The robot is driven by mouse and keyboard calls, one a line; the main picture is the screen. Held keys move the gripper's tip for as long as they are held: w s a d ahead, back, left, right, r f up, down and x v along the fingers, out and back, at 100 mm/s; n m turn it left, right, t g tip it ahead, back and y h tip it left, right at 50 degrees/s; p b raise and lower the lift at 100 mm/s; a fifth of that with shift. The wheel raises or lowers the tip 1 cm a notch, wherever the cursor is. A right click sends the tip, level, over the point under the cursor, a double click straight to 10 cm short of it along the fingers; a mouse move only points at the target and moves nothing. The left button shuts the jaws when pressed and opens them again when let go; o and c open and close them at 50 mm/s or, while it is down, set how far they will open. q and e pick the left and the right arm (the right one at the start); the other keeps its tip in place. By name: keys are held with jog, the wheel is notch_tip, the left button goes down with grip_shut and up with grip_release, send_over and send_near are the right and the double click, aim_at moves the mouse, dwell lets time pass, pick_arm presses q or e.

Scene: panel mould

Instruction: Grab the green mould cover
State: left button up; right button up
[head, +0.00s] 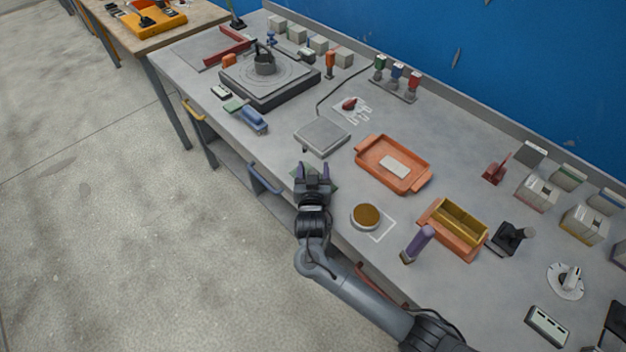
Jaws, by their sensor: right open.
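My right gripper (313,172) is over the front edge of the grey workbench. Its two purple-tinted fingers are apart and point toward the bench top. A green flat piece (334,181), likely the green mould cover, shows beside and partly behind the gripper. The gripper hides most of it, and I cannot tell whether the fingers touch it. My left gripper is out of view.
A grey square plate (322,136) lies just beyond the gripper. An orange tray (393,164) with a pale block is to the right. A round brown-topped dish (366,216) and an orange box (453,229) stand nearer. A blue tool (253,121) lies to the left.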

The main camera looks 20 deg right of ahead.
jog(key=shift+c, duration=0.4)
jog(key=c, duration=1)
jog(key=shift+c, duration=0.2)
